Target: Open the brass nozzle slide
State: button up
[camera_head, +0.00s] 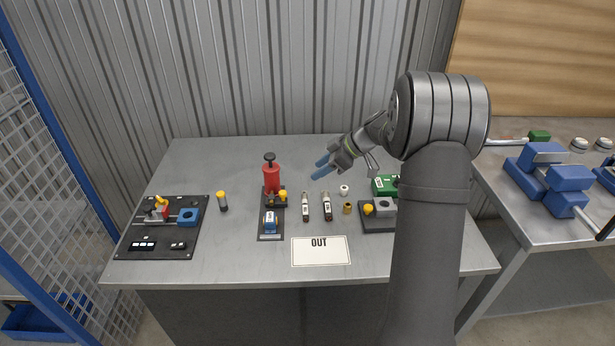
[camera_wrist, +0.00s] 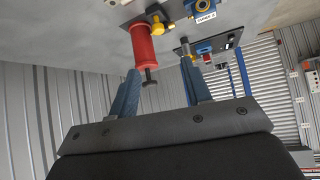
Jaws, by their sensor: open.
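I cannot tell for sure which part is the brass nozzle slide. A small brass-coloured piece (camera_head: 347,208) stands on the bench right of two white-and-black bottles. A yellow knob (camera_head: 283,196) sits beside a red cylinder (camera_head: 271,178) with a black top knob, on a dark plate with a blue block (camera_head: 270,222). The wrist view shows the red cylinder (camera_wrist: 142,43), the yellow knob (camera_wrist: 158,25) and the blue block (camera_wrist: 200,6). My gripper (camera_head: 319,167) is open and empty, above the bench right of the red cylinder; its blue fingers show in the wrist view (camera_wrist: 160,68).
A black board (camera_head: 130,223) with a blue block is at left, beside a yellow-topped cylinder (camera_head: 222,202). A grey block with a yellow knob (camera_head: 368,209) and a green box (camera_head: 384,186) are at right, partly behind my arm. An OUT card (camera_head: 320,254) lies at the front.

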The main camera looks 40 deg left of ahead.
jog(key=shift+v, duration=0.9)
send_near(283, 192)
jog(key=x, duration=0.8)
jog(key=shift+s+a+f, duration=0.1)
jog(key=shift+a+f, duration=0.1)
grip_shut()
